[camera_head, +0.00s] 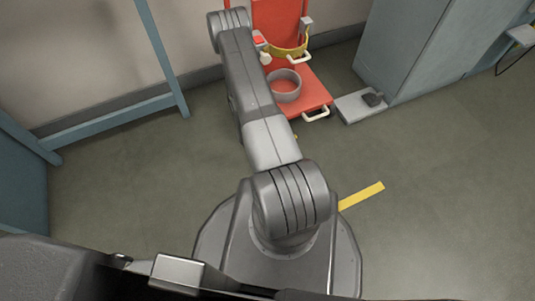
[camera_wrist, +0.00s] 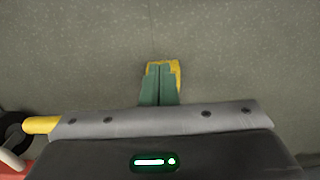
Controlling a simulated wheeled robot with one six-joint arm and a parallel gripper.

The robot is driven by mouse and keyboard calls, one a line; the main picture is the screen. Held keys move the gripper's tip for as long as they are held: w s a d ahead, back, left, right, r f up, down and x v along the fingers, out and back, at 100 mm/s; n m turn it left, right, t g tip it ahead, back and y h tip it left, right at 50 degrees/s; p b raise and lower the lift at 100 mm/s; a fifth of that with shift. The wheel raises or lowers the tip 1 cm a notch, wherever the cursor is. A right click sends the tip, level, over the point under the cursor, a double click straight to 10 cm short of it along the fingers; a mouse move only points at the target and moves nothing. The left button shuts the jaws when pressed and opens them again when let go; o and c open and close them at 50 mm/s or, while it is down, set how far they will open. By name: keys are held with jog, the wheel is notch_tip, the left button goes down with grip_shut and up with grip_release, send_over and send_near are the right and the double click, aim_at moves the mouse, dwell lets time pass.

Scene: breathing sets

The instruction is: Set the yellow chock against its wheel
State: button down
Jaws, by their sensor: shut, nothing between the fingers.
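The yellow chock (camera_wrist: 178,68) is on the grey floor in the wrist view, mostly covered by the green fingers of my gripper (camera_wrist: 160,66). The fingers are shut together with nothing between them, in front of the chock. I cannot tell whether they touch it. A dark wheel (camera_wrist: 10,128) shows at the left edge of the wrist view, with a yellow cylindrical piece (camera_wrist: 42,125) beside it. A small yellow bit (camera_head: 295,136) peeks out beside my arm in the head view and may be the chock. My gripper is hidden in the head view.
A red cart (camera_head: 314,90) stands by the wall, carrying a grey ring (camera_head: 285,86) and a yellow band (camera_head: 290,51). A yellow stripe (camera_head: 362,195) marks the open floor.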

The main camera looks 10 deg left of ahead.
notch_tip(320, 180, down, 11)
jog(key=b, duration=0.4)
jog(key=shift+r, duration=0.15)
jog(key=shift+w+a+r+b, duration=0.2)
jog(key=shift+w+a, duration=0.2)
jog(key=shift+w, duration=0.2)
jog(key=shift+w+a+r+b, duration=0.1)
jog(key=shift+w+a+b, duration=0.05)
jog(key=shift+w+a, duration=0.35)
jog(key=shift+w+a+r, duration=0.1)
jog(key=shift+w+a, duration=0.1)
jog(key=shift+w, duration=0.35)
